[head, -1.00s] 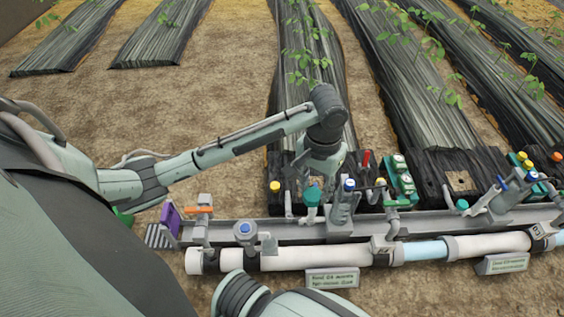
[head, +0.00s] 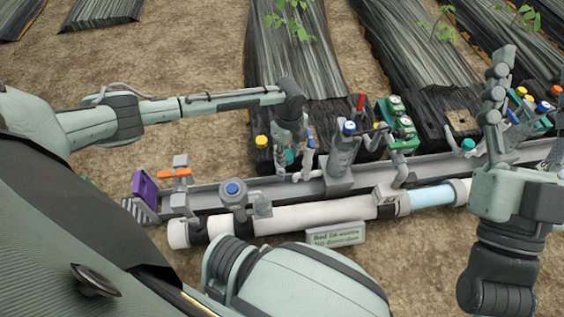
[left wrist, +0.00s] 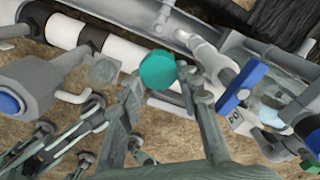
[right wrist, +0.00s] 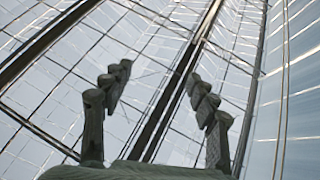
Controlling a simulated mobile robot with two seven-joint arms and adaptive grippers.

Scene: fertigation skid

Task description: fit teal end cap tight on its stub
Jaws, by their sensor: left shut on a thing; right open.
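My left gripper (head: 290,153) is shut on a teal end cap (head: 291,157), over the skid's grey channel in the head view. In the left wrist view the round teal end cap (left wrist: 157,71) sits between the two fingertips. A pale pipe elbow (left wrist: 205,57) lies just right of it there. Whether the cap touches a stub cannot be told, as the fingers and cap hide what is beneath. My right gripper (head: 500,75) is raised at the right of the head view, fingers up. Its open, empty fingers show in the right wrist view (right wrist: 158,85) against the roof.
A grey valve with a blue top (head: 342,155) stands right of the left gripper. A blue-capped fitting (head: 233,190), a purple plate (head: 145,188) and an orange handle (head: 175,173) are to the left. Another teal cap (head: 468,145) is farther right. A white pipe (head: 310,215) runs in front.

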